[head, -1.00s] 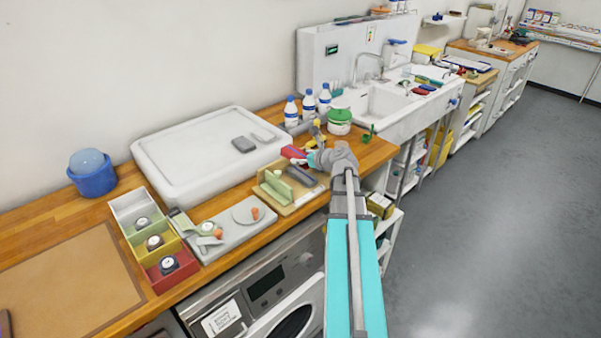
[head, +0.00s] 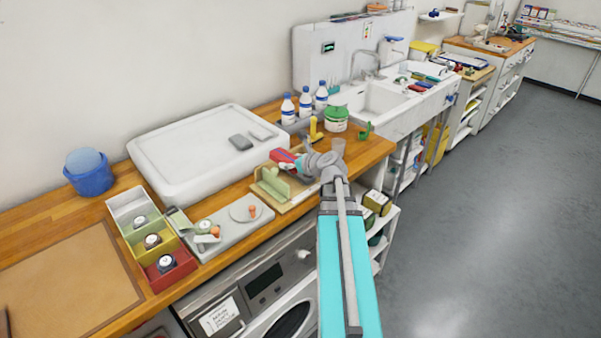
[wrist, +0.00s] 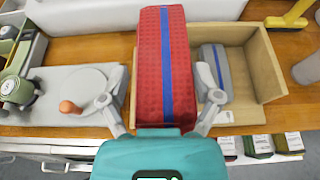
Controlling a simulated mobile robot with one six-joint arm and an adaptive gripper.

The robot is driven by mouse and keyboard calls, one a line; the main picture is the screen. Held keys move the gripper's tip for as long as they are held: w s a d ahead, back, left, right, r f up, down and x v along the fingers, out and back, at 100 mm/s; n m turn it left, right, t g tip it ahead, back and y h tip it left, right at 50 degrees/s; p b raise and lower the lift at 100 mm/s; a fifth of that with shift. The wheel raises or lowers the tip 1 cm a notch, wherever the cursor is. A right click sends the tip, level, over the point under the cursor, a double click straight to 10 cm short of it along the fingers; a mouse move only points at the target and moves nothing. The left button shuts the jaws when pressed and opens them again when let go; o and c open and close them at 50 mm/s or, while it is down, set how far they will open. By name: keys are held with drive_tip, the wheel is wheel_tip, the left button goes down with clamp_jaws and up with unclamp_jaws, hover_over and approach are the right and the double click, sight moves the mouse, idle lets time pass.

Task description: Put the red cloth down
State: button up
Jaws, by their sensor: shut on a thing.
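The red cloth (wrist: 150,70), a folded block with a blue stripe, is held between the two fingers of my gripper (wrist: 165,100) in the wrist view. It also shows as a small red and blue shape in the head view (head: 284,156). My gripper (head: 298,163) is shut on it, above the wooden tray (wrist: 262,65) on the counter. A grey folded cloth with a blue stripe (wrist: 215,72) lies in that tray, right of the red one. The red cloth hides part of the tray; I cannot tell whether it touches the tray floor.
A grey board with a round plate and an orange knob (head: 240,228) is left of the tray. Red, yellow and white bins (head: 168,277) stand further left. A white basin (head: 185,150) is behind. Bottles (head: 305,103) and a green-lidded tub (head: 336,122) stand beyond.

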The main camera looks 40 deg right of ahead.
drive_tip(key=w+d+f+b, duration=0.2)
drive_tip(key=d, duration=0.1)
drive_tip(key=w+d+f+b, duration=0.2)
drive_tip(key=d+f+b, duration=0.1)
drive_tip(key=w+d+f+b, duration=0.2)
drive_tip(key=d+f+b, duration=0.1)
drive_tip(key=shift+w+d+f, duration=0.1)
drive_tip(key=shift+d+f, duration=0.05)
drive_tip(key=shift+d, duration=0.25)
drive_tip(key=shift+f, duration=0.1)
drive_tip(key=shift+w+d+f+b, duration=0.2)
drive_tip(key=shift+d+f+b, duration=0.1)
drive_tip(key=shift+f+b, duration=1.6)
drive_tip(key=shift+b, duration=0.05)
drive_tip(key=shift+f, duration=0.15)
drive_tip(key=o, duration=0.9)
